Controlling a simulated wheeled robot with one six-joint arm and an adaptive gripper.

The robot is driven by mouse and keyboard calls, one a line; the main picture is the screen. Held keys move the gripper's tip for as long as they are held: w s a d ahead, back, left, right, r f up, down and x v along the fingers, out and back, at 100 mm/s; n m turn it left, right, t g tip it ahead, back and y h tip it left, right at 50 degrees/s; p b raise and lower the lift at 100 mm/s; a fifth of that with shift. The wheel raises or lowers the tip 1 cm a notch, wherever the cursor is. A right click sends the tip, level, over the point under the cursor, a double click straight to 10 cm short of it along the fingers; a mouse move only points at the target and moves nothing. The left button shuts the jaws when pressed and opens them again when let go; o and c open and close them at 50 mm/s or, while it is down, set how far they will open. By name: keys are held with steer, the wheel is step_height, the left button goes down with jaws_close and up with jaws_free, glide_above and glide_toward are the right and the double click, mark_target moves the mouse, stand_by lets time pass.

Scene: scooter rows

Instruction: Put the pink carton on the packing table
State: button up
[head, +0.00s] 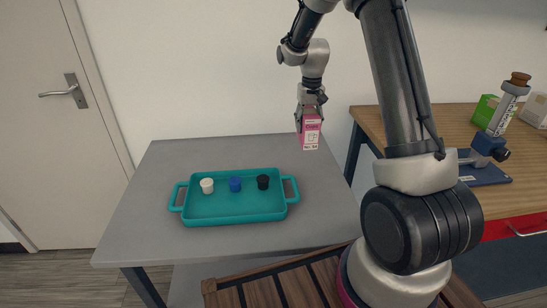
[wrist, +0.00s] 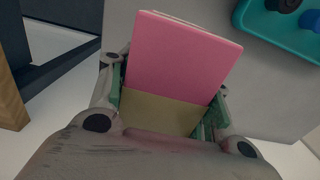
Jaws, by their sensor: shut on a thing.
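The pink carton (head: 311,133) hangs upright in my gripper (head: 310,112) in the head view, at the right rear edge of the grey table. In the wrist view the carton (wrist: 180,65) fills the middle, with a pink upper face and a tan band near the fingers. My gripper (wrist: 165,105) is shut on it, a finger on each side. The grey table (head: 165,165), which I take to be the packing table, lies below. In the wrist view its grey top (wrist: 225,80) shows beside the carton. I cannot tell the exact height of the carton's bottom above it.
A teal tray (head: 235,217) with a white, a blue and a black cap stands on the grey table. The table is bare around the tray. A wooden workbench (head: 455,125) with a green box (head: 485,110) and a blue clamp stands at right.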

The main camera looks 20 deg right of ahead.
mark_target(309, 111)
step_height(309, 111, down, 8)
stand_by(0.4)
steer(key=shift+f, duration=0.15)
steer(key=o, duration=1.1)
steer(key=shift+o, duration=0.2)
step_height(309, 111, up, 12)
steer(key=shift+f, duration=0.1)
steer(key=s+r+t, duration=0.1)
steer(key=s+r, duration=0.7)
steer(key=r, duration=0.2)
steer(key=s+r+n+t, duration=0.1)
steer(key=s+r, duration=0.2)
steer(key=s, duration=1)
steer(key=s+a+r+n+t, duration=0.1)
steer(key=s+r+t, duration=0.1)
steer(key=s, duration=1.1)
steer(key=shift+a+v, duration=0.2)
steer(key=shift+v, duration=0.65)
